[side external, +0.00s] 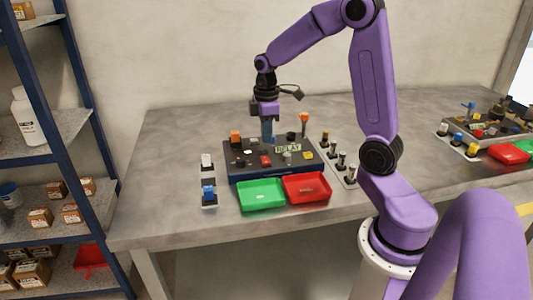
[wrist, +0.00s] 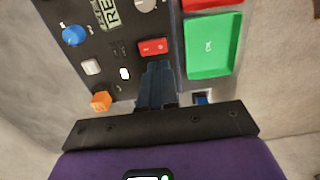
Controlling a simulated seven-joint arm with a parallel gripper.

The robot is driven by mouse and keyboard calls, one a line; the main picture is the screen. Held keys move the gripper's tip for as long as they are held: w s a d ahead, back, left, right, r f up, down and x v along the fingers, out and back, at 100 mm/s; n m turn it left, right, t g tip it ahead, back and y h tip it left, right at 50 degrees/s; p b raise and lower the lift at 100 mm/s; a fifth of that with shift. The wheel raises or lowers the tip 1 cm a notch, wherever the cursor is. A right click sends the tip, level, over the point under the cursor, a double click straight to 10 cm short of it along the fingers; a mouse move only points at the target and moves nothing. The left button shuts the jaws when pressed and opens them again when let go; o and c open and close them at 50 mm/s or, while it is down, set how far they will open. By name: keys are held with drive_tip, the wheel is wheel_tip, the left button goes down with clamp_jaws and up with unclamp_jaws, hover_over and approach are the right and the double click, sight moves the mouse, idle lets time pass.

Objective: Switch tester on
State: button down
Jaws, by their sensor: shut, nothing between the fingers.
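The tester is a dark box with a blue front edge (side external: 262,174) and a "RELAY" label, standing on the table. In the wrist view its dark top (wrist: 112,40) fills the upper left. A red rocker switch (wrist: 152,48) with white marks sits on it; the red piece also shows in the side view (side external: 265,160). My gripper (side external: 268,141) points down over the tester. Its blue fingers (wrist: 156,66) are shut and empty, with tips close to the near edge of the red switch. I cannot tell whether they touch it.
A green tray (side external: 261,195) marked OK and a red tray (side external: 307,187) stand before the tester. On its top are an orange block (wrist: 101,101), a white button (wrist: 91,67) and a blue knob (wrist: 75,35). Small parts stand on strips either side. Shelves (side external: 60,122) are at left.

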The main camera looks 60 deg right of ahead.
sight(267, 161)
wheel_tip(267, 161, down, 7)
drive_tip(key=shift+r, duration=0.1)
idle(0.4)
drive_tip(key=shift+s+f, duration=0.1)
drive_tip(key=shift+f, duration=0.15)
idle(0.3)
drive_tip(key=shift+w+d+r, duration=0.25)
drive_tip(key=shift+w+d, duration=0.3)
drive_tip(key=shift+w, duration=0.05)
drive_tip(key=shift+r, duration=0.1)
